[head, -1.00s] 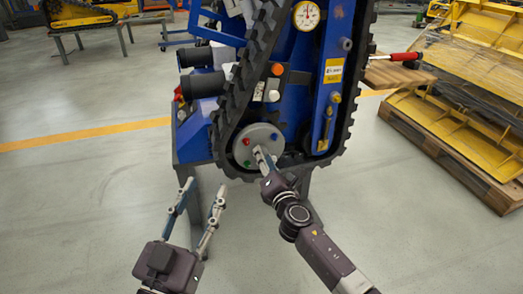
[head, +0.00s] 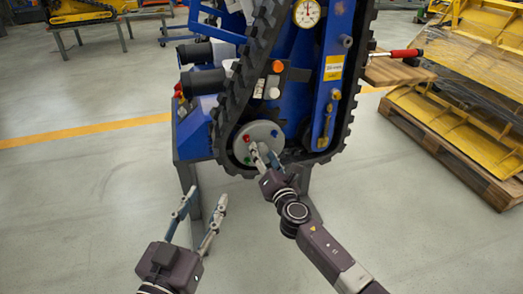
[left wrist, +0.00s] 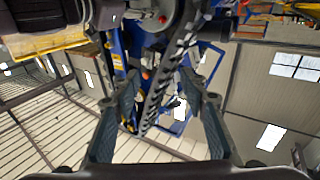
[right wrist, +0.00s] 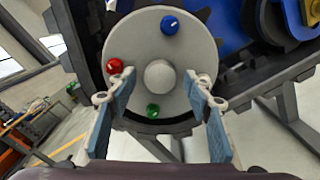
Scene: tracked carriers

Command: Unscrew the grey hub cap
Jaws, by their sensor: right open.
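The grey hub cap (right wrist: 160,77) is a round knob at the centre of a pale grey disc (right wrist: 185,32), seen in the right wrist view. In the head view the disc (head: 263,127) is low on the tracked carrier, and my right gripper covers its centre. My right gripper (right wrist: 159,88) is open, with one finger on each side of the cap in the right wrist view. I see gaps there; contact is not visible. In the head view the right gripper (head: 263,149) is at the disc. My left gripper (head: 207,193) is open and empty, lower left of the disc.
The disc also carries a red knob (right wrist: 115,66), a blue knob (right wrist: 170,25) and a green knob (right wrist: 153,111). A black rubber track (head: 237,90) runs around it. A pallet of yellow parts (head: 480,120) stands at the right.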

